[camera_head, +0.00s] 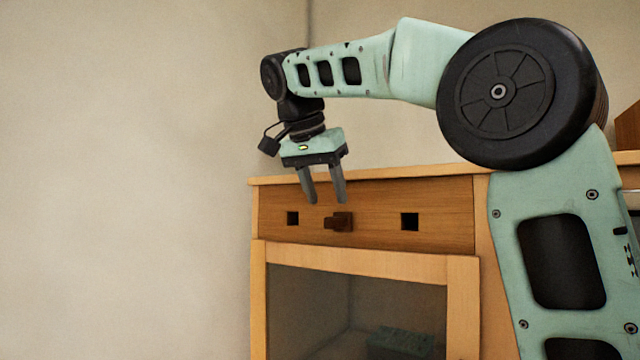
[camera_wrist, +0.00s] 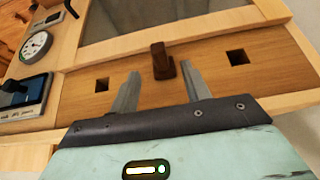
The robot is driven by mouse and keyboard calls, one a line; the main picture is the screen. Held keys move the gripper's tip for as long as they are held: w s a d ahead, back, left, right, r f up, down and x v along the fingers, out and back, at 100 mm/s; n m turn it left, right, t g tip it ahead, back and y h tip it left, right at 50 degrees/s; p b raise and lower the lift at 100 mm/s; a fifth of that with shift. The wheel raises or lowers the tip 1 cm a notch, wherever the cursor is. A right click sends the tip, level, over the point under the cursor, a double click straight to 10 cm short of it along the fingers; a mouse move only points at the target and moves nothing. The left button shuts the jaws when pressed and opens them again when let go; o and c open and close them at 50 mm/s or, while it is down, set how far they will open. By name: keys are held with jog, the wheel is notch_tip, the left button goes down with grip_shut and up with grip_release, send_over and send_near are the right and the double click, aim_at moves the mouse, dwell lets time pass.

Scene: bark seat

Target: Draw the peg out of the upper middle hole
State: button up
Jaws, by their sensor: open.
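The dark brown wooden peg (camera_head: 340,222) sits in the middle of the cabinet's upper wooden panel (camera_head: 440,205), sticking out toward the front. An empty square hole shows on its left (camera_head: 292,218) and another on its right (camera_head: 410,222). My gripper (camera_head: 325,201) is open and empty, its fingers pointing down, just above the peg in the head view. In the wrist view the peg (camera_wrist: 162,62) shows beyond and between the two fingertips of my gripper (camera_wrist: 159,72). I cannot tell whether the fingers touch it.
Below the panel is a framed glass door (camera_head: 355,300) with a dim green object (camera_head: 400,342) behind it. In the wrist view a round dial (camera_wrist: 35,47) and a device with a dark screen (camera_wrist: 22,95) lie at the left. Left of the cabinet is bare wall.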

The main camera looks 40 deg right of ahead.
aim_at(333, 217)
jog(key=shift+b+x, duration=2)
jog(key=shift+x, duration=1.7)
grip_shut()
jog(key=s+a+b, duration=0.3)
jog(key=a, duration=0.6)
jog(key=shift+s+a, duration=0.2)
jog(key=shift+a, duration=0.2)
